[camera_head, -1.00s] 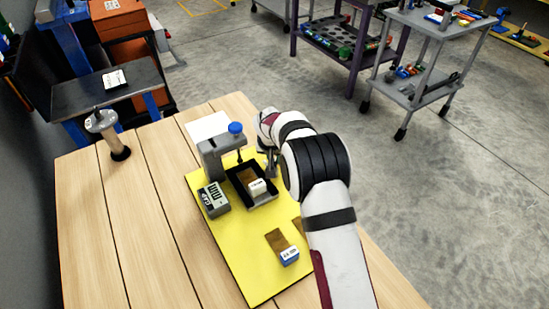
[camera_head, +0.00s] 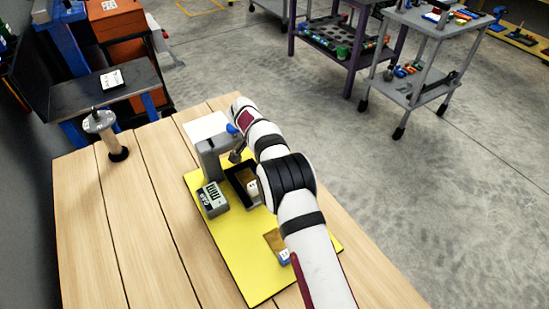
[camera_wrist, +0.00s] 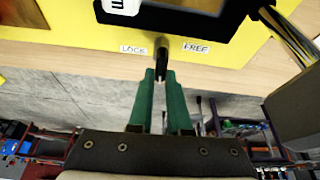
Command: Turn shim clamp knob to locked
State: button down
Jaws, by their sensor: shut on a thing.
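In the wrist view the clamp knob (camera_wrist: 161,46) is a small dark upright piece between a white LOCK label (camera_wrist: 133,49) on the left and a white FREE label (camera_wrist: 196,47) on the right. It stands about midway between them. My gripper (camera_wrist: 161,76) has its two green fingers closed on the knob, one on each side. In the head view my gripper (camera_head: 237,156) is beside the grey stand (camera_head: 208,160), and my arm hides much of it. The black tray (camera_head: 233,180) with a labelled block (camera_head: 252,187) is partly hidden by my arm.
A grey display box (camera_head: 212,199) stands on the yellow board (camera_head: 235,262). A brown shim (camera_head: 275,240) lies nearer the front, its blue block partly behind my arm. A metal post (camera_head: 108,140) stands at the back left. The wooden table (camera_head: 120,240) is clear on the left.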

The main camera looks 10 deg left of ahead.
jog(key=shift+m, duration=0.5)
jog(key=c, duration=0.9)
grip_release()
jog(key=shift+o, duration=0.2)
jog(key=v, duration=1.5)
jog(key=shift+a+r, duration=0.25)
jog(key=shift+r, duration=0.15)
